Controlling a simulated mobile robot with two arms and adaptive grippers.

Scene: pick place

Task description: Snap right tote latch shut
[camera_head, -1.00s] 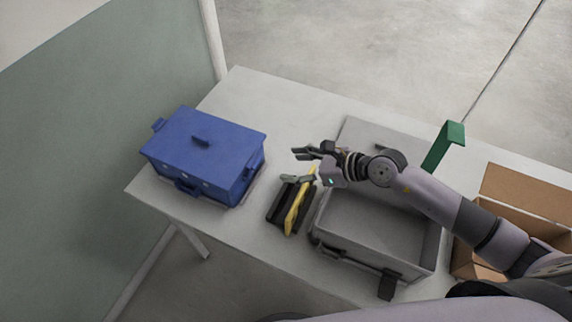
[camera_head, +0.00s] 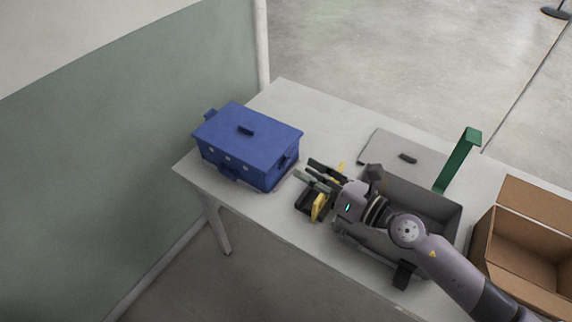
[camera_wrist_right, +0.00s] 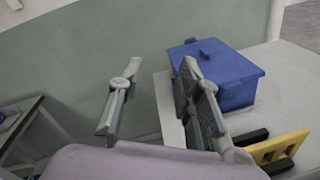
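The blue tote (camera_head: 262,157) stands at the left end of the table with its lid (camera_head: 245,130) on. A tab-like latch (camera_head: 288,158) is on its right end, but I cannot tell whether it is shut. A similar piece (camera_head: 211,114) sticks out at the left end. My right gripper (camera_head: 303,168) is just right of the tote, apart from it, with fingers pointing at its right end. In the right wrist view the gripper (camera_wrist_right: 162,65) is open and empty, and the tote (camera_wrist_right: 225,75) is partly behind one finger. My left gripper is not in view.
A black and yellow item (camera_head: 318,208) lies under my right gripper; it also shows in the wrist view (camera_wrist_right: 277,147). A grey open box (camera_head: 425,205), a green upright piece (camera_head: 458,160) and a cardboard box (camera_head: 525,250) stand to the right. The table behind the tote is clear.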

